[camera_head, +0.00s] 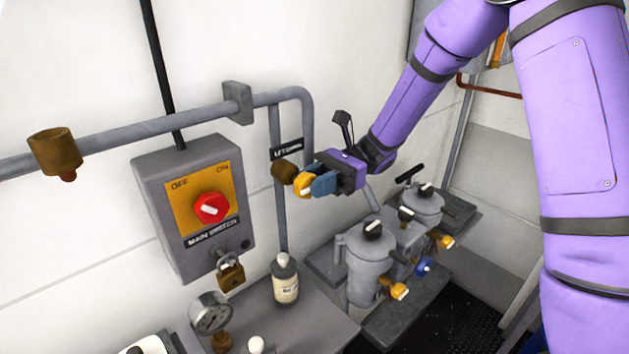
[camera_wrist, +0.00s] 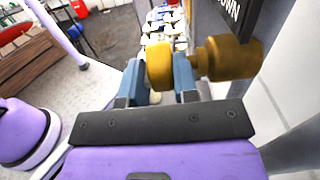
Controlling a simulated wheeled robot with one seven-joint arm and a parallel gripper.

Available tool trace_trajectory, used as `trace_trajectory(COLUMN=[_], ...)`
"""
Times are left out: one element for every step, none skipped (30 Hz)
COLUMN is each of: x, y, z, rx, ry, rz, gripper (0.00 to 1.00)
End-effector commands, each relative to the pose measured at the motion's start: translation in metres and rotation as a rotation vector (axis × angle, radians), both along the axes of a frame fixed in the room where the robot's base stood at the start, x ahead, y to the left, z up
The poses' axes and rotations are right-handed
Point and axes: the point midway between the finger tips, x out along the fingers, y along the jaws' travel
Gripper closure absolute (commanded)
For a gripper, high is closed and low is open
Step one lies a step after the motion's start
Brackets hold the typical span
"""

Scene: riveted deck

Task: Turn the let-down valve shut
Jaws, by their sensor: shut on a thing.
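The let-down valve is a brass body (camera_head: 284,171) on the vertical grey pipe, under a black label plate (camera_head: 287,149) whose lettering partly shows. Its yellow knob (camera_head: 304,185) faces out from the wall. My gripper (camera_head: 322,185) is shut on this knob, coming from the right. In the wrist view the yellow knob (camera_wrist: 159,66) sits between the two blue fingers (camera_wrist: 160,82), with the brass body (camera_wrist: 228,58) to its right. The fingers hide part of the knob in the head view.
A grey main switch box (camera_head: 198,205) with a red knob and a padlock (camera_head: 230,273) is on the wall at left. A bottle (camera_head: 285,280) and a pressure gauge (camera_head: 211,314) stand below. Grey filter housings (camera_head: 368,262) with yellow and blue knobs stand under my arm.

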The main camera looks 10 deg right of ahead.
Motion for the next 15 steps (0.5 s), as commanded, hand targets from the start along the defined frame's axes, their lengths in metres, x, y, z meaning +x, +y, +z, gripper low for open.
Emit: trace_trajectory(x=[0.0004,0.0003,0.0003,0.0002,0.0002,0.0002,0.0002,0.0001,0.0001,0.0001,0.0001,0.0001,0.0001,0.0001,0.0], y=[-0.0002,-0.0001,-0.0001,-0.0002,-0.0001,-0.0001,-0.0001,-0.0002,-0.0002,-0.0002,-0.0002,-0.0001,-0.0001,-0.0001,-0.0001], z=[-0.0005,-0.0005,-0.0005,-0.0005,-0.0006,-0.0006,-0.0006,-0.0006,-0.0006,-0.0007,-0.0007,-0.0007,-0.0007,-0.0007,-0.0007], rx=[0.003,0.004,0.004,0.004,0.005,0.004,0.004,0.004,0.004,0.004,0.004,0.004,0.004,0.004,0.004], ry=[0.001,0.001,0.003,0.003,0.003,0.003,0.003,0.003,0.003,0.003,0.003,0.003,0.003,0.003,0.004], rz=[-0.001,-0.001,-0.001,-0.001,-0.001,-0.001,-0.001,-0.001,-0.001,-0.001,-0.001,-0.001,-0.001,-0.001,-0.001], gripper=[0.96,0.96,0.96,0.96,0.96,0.96,0.96,0.96,0.96,0.96,0.96,0.96,0.65,0.59,0.49])
